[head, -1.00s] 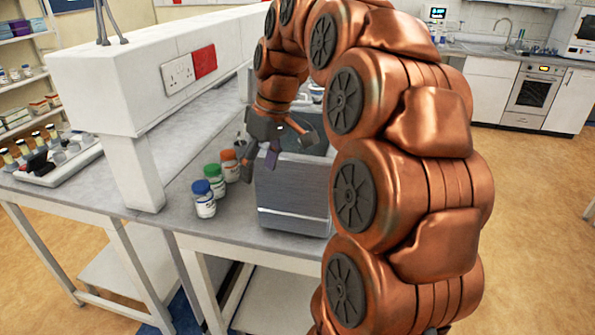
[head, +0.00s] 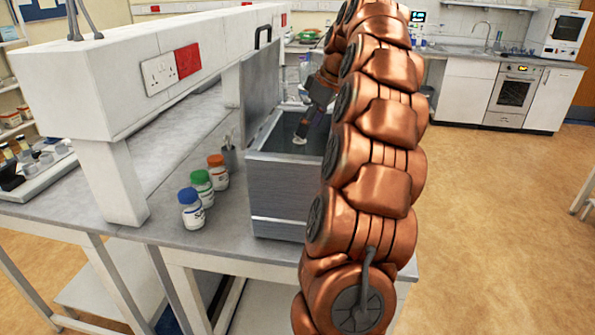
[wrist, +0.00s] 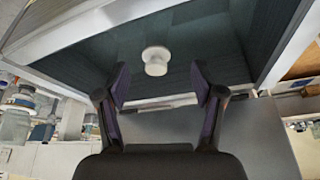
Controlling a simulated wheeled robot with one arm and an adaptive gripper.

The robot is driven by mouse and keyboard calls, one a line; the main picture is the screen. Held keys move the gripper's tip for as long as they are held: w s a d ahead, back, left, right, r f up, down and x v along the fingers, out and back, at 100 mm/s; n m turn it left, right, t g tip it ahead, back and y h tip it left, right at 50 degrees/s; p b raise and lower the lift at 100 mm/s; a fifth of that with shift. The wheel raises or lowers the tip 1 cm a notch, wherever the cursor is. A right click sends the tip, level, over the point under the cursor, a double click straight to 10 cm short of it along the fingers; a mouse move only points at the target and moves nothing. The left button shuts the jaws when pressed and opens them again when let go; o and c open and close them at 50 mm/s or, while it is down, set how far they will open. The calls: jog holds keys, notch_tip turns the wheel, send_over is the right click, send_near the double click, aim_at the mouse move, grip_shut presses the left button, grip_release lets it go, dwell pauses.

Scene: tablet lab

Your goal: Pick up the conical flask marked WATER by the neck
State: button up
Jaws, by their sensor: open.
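No flask with a readable WATER mark shows. A small pale object with a round rim (wrist: 155,60) lies beyond my fingertips in the wrist view, inside a dark-walled box. It could be the top of a flask, but I cannot tell. My gripper (wrist: 160,86) is open, with a finger on either side below this object and nothing between them. In the head view my gripper (head: 303,130) points down into the open top of the grey metal box (head: 285,190). A small white spot (head: 300,140) shows by its fingertips. The box's front wall hides its inside.
The box's raised lid (head: 260,88) stands at its left. Blue-capped (head: 191,212), green-capped (head: 202,188) and orange-capped (head: 217,172) bottles stand left of the box on the grey bench. A white shelf unit (head: 110,95) with sockets runs behind them.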

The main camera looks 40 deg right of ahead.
aim_at(300, 140)
jog(key=shift+w+d+p+x, duration=0.15)
jog(key=shift+p+x, duration=0.45)
jog(key=shift+x, duration=1.1)
jog(key=shift+w+d+p+x, duration=0.1)
jog(key=shift+p+x, duration=0.45)
jog(key=shift+x, duration=1.2)
jog(key=shift+r, duration=0.15)
grip_shut()
jog(key=shift+a, duration=0.1)
